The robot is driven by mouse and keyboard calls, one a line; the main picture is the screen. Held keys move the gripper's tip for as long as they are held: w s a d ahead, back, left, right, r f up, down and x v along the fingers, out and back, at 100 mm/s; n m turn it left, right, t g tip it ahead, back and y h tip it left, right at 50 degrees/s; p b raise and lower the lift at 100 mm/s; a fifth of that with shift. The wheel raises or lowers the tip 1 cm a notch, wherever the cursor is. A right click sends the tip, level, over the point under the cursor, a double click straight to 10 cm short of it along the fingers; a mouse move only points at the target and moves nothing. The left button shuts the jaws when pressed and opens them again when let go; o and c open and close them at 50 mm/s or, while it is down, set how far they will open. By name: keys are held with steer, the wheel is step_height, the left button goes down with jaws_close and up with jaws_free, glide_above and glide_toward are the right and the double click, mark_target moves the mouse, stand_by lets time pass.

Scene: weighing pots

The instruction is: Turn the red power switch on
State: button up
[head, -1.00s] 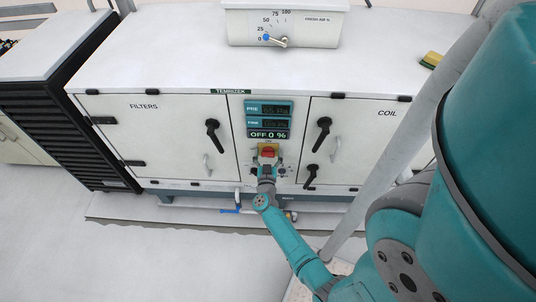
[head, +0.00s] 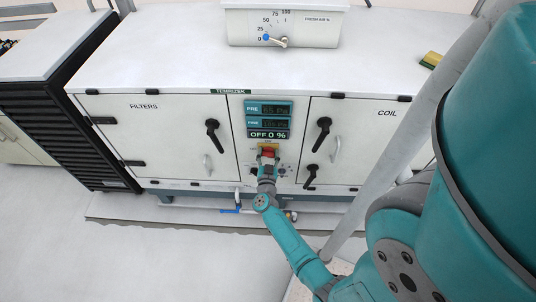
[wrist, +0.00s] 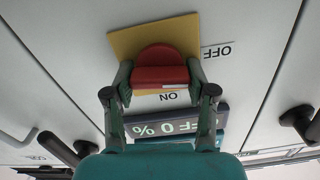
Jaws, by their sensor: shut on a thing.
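The red power switch (wrist: 160,66) sits on a yellow plate (wrist: 122,42) on the white cabinet front. In the wrist view my gripper (wrist: 160,84) has a finger on each side of the red handle and is shut on it. The label OFF is beside the plate and ON is below the handle in that view. In the head view the switch (head: 268,152) is partly hidden by my gripper (head: 267,162). The display (head: 268,134) above it reads OFF 0 %.
A fresh-air dial box (head: 310,30) stands on top. A grey pole (head: 390,140) rises to the right. The floor at the left is clear.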

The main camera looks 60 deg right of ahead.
steer(key=m, duration=0.4)
steer(key=shift+s+m, duration=0.1)
steer(key=shift+m, duration=0.2)
steer(key=m, duration=0.3)
steer(key=shift+d+f+m, duration=0.1)
steer(key=shift+m, duration=0.2)
steer(key=m, duration=0.4)
steer(key=shift+s+f, duration=0.1)
steer(key=shift+f+m, duration=0.1)
steer(key=shift+m, duration=1.7)
steer(key=o, duration=1.2)
steer(key=shift+c, duration=0.2)
steer(key=v, duration=1.2)
steer(key=shift+s, duration=0.1)
